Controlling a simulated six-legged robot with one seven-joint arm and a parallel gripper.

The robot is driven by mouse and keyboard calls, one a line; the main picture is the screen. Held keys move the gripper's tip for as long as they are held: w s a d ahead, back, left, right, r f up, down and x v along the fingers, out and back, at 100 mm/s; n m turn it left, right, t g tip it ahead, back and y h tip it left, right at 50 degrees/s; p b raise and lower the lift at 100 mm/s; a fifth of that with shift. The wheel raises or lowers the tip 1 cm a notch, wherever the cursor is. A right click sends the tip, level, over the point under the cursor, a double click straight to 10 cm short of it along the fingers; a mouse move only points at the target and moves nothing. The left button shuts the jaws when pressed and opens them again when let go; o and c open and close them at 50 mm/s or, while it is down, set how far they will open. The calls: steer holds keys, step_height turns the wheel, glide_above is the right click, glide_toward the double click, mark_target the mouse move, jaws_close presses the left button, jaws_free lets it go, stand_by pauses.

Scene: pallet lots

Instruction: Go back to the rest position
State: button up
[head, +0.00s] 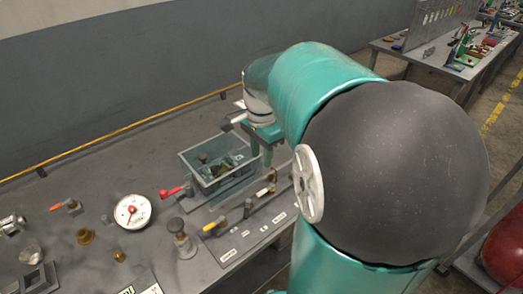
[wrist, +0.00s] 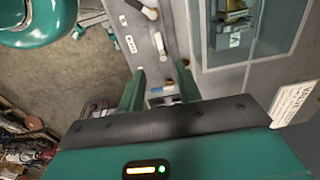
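My gripper (head: 262,155) hangs from my teal arm just right of a grey-blue bin, above a labelled board (head: 262,232) on the bench. In the wrist view my gripper (wrist: 160,75) has its two green fingers apart, with nothing visibly held between them. The board (wrist: 147,48), with a white-handled part and a yellow-handled part, shows beyond the fingers. My arm's large dark joint hides much of the right side of the head view.
The open bin (head: 226,183) holds dark and brass-coloured parts. A red-handled valve (head: 176,190), a round white gauge (head: 132,211) and loose fittings stand on the grey bench (head: 85,165). A wall lies behind. Another loaded table (head: 410,58) stands at the upper right.

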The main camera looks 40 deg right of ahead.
steer(key=shift+r, duration=0.3)
steer(key=shift+a, duration=0.1)
steer(key=s+a+r+n+t, duration=0.2)
steer(key=s+a+n, duration=0.2)
steer(key=a+n, duration=0.5)
steer(key=s+a+r+n+t, duration=0.1)
steer(key=s+a+n+t, duration=0.2)
steer(key=s+a+n, duration=0.2)
steer(key=a+n, duration=0.3)
steer(key=a, duration=0.1)
steer(key=shift+a+r+n+t, duration=0.2)
steer(key=shift+r+n+t, duration=0.1)
steer(key=shift+r+n, duration=0.1)
